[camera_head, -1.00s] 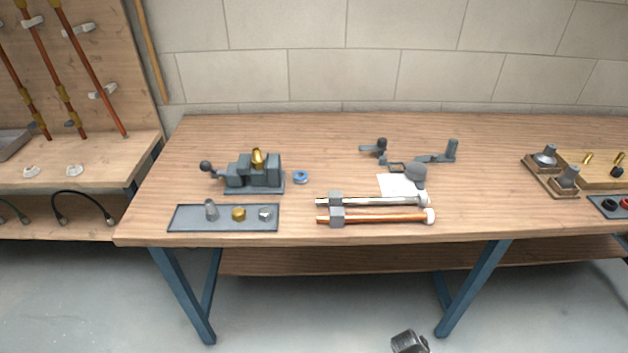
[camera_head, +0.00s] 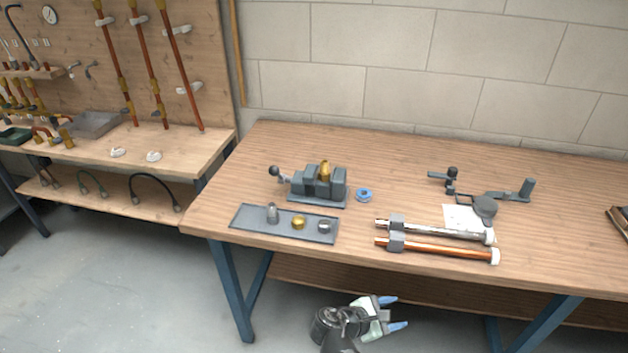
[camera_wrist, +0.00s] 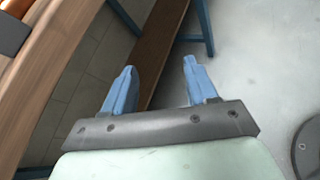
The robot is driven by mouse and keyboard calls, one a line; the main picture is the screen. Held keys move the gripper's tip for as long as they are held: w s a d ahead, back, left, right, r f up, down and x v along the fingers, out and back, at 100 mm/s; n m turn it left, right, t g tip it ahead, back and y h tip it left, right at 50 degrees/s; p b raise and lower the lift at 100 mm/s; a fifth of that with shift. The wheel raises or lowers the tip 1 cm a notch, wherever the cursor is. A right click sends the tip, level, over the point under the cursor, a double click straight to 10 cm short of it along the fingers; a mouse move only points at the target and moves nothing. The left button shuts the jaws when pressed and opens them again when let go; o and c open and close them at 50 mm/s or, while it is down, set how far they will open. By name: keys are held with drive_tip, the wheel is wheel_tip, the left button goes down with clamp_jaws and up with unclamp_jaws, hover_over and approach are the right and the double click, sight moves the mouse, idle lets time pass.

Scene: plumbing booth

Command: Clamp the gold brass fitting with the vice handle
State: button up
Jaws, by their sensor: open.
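A gold brass fitting (camera_head: 325,170) stands upright in the grey bench vice (camera_head: 330,187) at the left part of the workbench. I cannot tell how tightly the jaws close on it. The vice handle (camera_head: 275,171), with a dark ball end, sticks out on the vice's left side. My gripper (camera_head: 402,312) is low in front of the bench, below the tabletop and well away from the vice. In the wrist view its two blue fingers (camera_wrist: 158,85) are apart with nothing between them.
A grey tray (camera_head: 245,224) with several small fittings lies in front of the vice. A blue ring (camera_head: 364,195) is right of it. Two pipes (camera_head: 440,248) and a grey tool (camera_head: 485,207) lie further right. The bench's front edge (camera_head: 300,253) stands above my gripper.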

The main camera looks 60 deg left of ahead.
sight(279, 176)
drive_tip(key=s+a+r+n+y, duration=0.3)
drive_tip(key=s+a+r, duration=0.1)
drive_tip(key=a, duration=0.5)
drive_tip(key=s+a+r+n+t+y, duration=0.1)
drive_tip(key=s+a+r+n+y, duration=0.2)
drive_tip(key=a+r, duration=0.3)
drive_tip(key=s+a+r+n+y, duration=0.4)
drive_tip(key=a+r, duration=0.2)
drive_tip(key=a, duration=0.6)
drive_tip(key=shift+s+a+t+y, duration=0.1)
drive_tip(key=shift+s+t+y, duration=0.2)
drive_tip(key=shift+s+y, duration=0.1)
drive_tip(key=s+a+r+n+g+y, duration=0.2)
drive_tip(key=s+a+r+n+y, duration=0.25)
drive_tip(key=a, duration=0.45)
drive_tip(key=shift+h, duration=0.25)
drive_tip(key=x, duration=1.3)
drive_tip(key=shift+r, duration=0.25)
clamp_jaws()
